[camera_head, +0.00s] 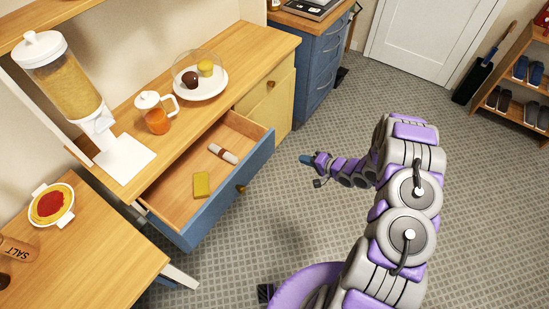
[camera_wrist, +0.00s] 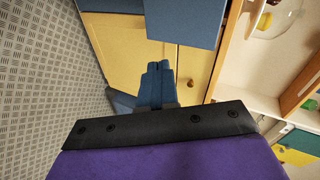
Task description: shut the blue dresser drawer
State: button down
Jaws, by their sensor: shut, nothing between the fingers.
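The blue dresser drawer (camera_head: 212,214) stands pulled out in the head view, with a wooden inside and a round knob (camera_head: 240,188) on its blue front. A yellow block (camera_head: 201,185) and a pale rolled item with a dark band (camera_head: 223,153) lie in it. My gripper (camera_head: 306,160) is in the air to the right of the drawer front, apart from it. In the wrist view my gripper (camera_wrist: 158,68) has its blue fingers together and empty. A blue panel (camera_wrist: 185,20), which looks like the drawer front, shows beyond them at the top.
A jug of orange drink (camera_head: 156,115), a domed plate (camera_head: 200,82) and a cereal dispenser (camera_head: 68,85) stand on the dresser top. A wooden table (camera_head: 90,255) is at the lower left. Blue cabinets (camera_head: 322,65) stand at the back.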

jog(key=s+a+f+m+y, duration=0.1)
jog(key=s+a+y, duration=0.1)
jog(key=s, duration=0.1)
jog(key=b, duration=0.2)
send_near(264, 154)
jog(key=x, duration=0.5)
jog(key=shift+d+f, duration=0.15)
jog(key=shift+f, duration=0.3)
jog(key=shift+w+a+b, duration=0.3)
jog(key=shift+w+a, duration=0.2)
jog(key=shift+a, duration=0.15)
jog(key=shift+r, duration=0.1)
